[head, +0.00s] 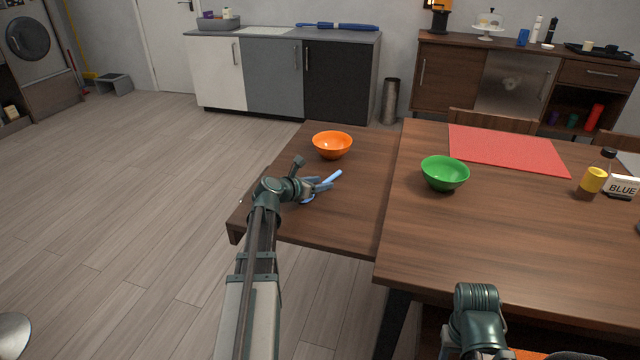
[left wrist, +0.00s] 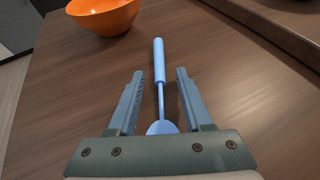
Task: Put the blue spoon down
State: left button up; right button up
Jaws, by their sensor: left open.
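The blue spoon (head: 333,178) appears to lie on the wooden side table (head: 345,220), in front of the orange bowl. In the left wrist view the spoon (left wrist: 159,62) points away from me, with its handle at the far end and its bowl near the gripper's base. My left gripper (head: 321,185) is open around it; in the left wrist view the fingers (left wrist: 160,76) stand on both sides of the spoon with gaps. Part of the spoon is hidden by the gripper in the head view. My right arm shows at the bottom, but its gripper is not seen.
The orange bowl (head: 332,146) stands just behind the spoon. A green bowl (head: 445,174) stands on the larger table (head: 450,240) to the right, near a red mat (head: 507,149). A bottle (head: 594,177) and a "BLUE" sign (head: 622,187) stand farther right.

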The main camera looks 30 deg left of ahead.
pick_arm(q)
jog(key=p+v, duration=0.4)
jog(key=v, duration=0.6)
jog(key=shift+s+r, duration=0.25)
jog(key=shift+s, duration=0.05)
jog(key=shift+s+a+r, duration=0.15)
jog(key=shift+s+r, duration=0.05)
jog(key=shift+s, duration=0.45)
